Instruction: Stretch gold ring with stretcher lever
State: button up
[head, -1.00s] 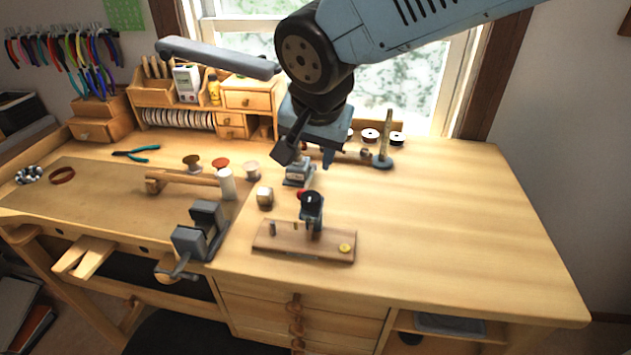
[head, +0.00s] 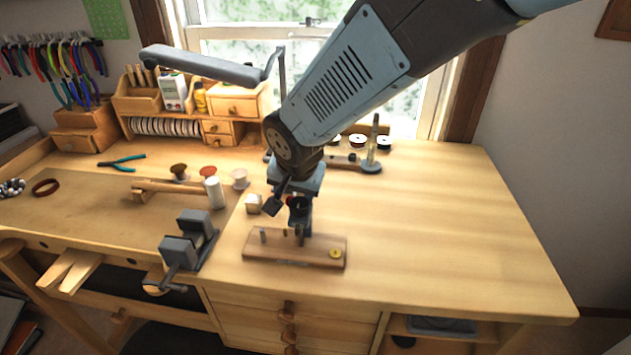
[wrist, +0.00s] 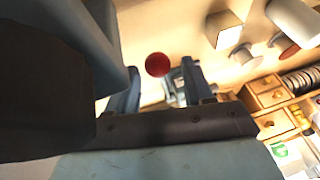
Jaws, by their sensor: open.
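The stretcher is a dark upright post (head: 302,228) on a wooden base (head: 280,252) near the bench's front edge. A small yellow round piece, seemingly the gold ring, (head: 335,253) lies on the right end of the base. The lever's round red knob (wrist: 158,64) shows in the wrist view, in line with the gap between my fingers. My gripper (head: 301,202) is open, pointing down just above and behind the stretcher, and partly overlaps its top in the head view. I cannot tell whether the fingers touch the knob. The lever's shaft is mostly hidden.
A grey vise (head: 187,245) is clamped at the front edge to the left. A small pale block (head: 254,204) and a white cylinder (head: 214,192) stand left of my gripper. A stand with spools (head: 357,140) is behind. The bench's right side is clear.

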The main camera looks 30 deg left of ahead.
jog(key=shift+f, duration=0.2)
jog(key=shift+c, duration=0.4)
grip_shut()
